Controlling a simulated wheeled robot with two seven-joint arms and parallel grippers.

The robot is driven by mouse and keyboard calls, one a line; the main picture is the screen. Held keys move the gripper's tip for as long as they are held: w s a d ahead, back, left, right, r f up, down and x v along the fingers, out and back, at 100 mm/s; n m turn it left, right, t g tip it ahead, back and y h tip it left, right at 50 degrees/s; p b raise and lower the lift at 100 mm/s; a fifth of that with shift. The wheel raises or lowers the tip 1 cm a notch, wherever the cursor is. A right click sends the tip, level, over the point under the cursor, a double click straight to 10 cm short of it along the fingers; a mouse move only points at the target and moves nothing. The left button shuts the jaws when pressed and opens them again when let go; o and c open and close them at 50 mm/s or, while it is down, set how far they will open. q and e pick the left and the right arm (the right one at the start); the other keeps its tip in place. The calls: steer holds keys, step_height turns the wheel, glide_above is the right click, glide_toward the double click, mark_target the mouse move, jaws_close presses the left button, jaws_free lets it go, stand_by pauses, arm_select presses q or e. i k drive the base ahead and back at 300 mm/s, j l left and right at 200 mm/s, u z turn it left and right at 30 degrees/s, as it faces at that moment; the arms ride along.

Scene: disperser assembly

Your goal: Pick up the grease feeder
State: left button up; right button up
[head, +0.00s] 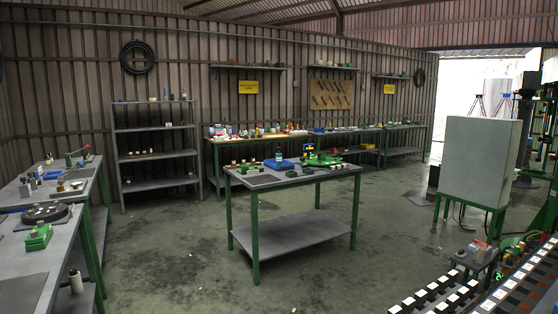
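I cannot tell for certain which item is the grease feeder; the things are small at this distance. A green object with a round shape (322,158) lies on the middle table (262,180), with a small yellow and blue item (309,150) standing by it. A dark bottle with a pale label (278,155) stands on the same table, behind a blue tray (279,165). Another green device (38,237) sits on the left bench, in front of a dark round disc (45,213). Neither gripper is in view.
The left bench (28,290) runs along the left edge. Grey shelves (156,183) and long crowded workbenches stand at the back wall. A grey cabinet (478,160) on a green stand is at right. Black and white blocks fill the lower right. The floor (170,250) around the middle table is clear.

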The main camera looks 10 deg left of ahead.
mark_target(278, 156)
steer(key=i+l+u, duration=0.15)
steer(key=i, duration=0.25)
steer(key=i+l+u, duration=0.15)
steer(key=i, duration=0.25)
steer(key=i+l+u, duration=0.15)
steer(key=i, duration=0.25)
steer(key=i+j+u, duration=0.1)
steer(key=i+u, duration=0.15)
steer(key=i, duration=1.05)
steer(key=i+l+z, duration=0.2)
steer(key=i+z, duration=0.15)
steer(key=i, duration=0.2)
steer(key=i+z, duration=0.4)
steer(key=i, duration=0.2)
steer(key=i+j+z, duration=0.15)
steer(key=i+z, duration=0.2)
steer(key=i, duration=0.2)
